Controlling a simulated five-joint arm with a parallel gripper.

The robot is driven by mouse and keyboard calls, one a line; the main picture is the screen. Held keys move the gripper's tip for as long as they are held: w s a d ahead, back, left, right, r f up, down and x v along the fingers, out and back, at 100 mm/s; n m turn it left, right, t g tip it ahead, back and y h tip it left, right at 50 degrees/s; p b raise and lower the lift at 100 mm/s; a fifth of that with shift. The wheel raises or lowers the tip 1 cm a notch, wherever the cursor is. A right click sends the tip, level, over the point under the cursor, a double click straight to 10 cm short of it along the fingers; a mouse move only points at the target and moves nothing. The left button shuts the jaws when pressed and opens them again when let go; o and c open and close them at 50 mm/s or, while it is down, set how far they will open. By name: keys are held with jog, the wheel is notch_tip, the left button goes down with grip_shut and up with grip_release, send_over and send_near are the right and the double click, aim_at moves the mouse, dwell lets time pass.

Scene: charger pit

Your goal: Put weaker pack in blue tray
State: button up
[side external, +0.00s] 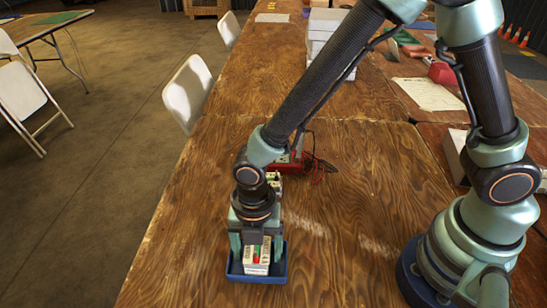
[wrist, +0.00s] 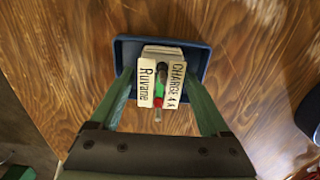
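A white pack (wrist: 147,85) stands in the blue tray (wrist: 203,57). Lettering on it reads like "Ruvane" and "CHARGE 4A", with a dark, green and red strip between. In the side view the pack (side external: 257,268) sits in the tray (side external: 281,277), beneath my gripper (side external: 256,253). My gripper (wrist: 161,88) is open, its green fingers on both sides of the pack, with a visible gap on each side. A red device with dark leads (side external: 318,165) and a small pale block (side external: 274,183) stand behind my gripper, partly hidden by it. Which pack is weaker cannot be told.
Grey boxes (side external: 325,28) are stacked farther back on the wooden table (side external: 345,215). A paper sheet (side external: 428,94) and a red object (side external: 441,72) lie at the back right. A pale box (side external: 458,155) is at the right. The wood right of the tray is clear.

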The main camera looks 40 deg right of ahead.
aim_at(257, 249)
dwell(0.3)
notch_tip(257, 249, up, 12)
jog(key=d+r+m+t, duration=0.2)
jog(key=d+r+m, duration=0.3)
jog(key=d+m, duration=0.6)
jog(key=d+r+m+t, duration=0.3)
jog(key=d+r+m, duration=0.3)
jog(key=d+m, duration=0.6)
jog(key=m, duration=0.3)
jog(key=shift+w+m+t, duration=0.3)
jog(key=shift+w+m, duration=0.1)
jog(key=shift+r, duration=0.1)
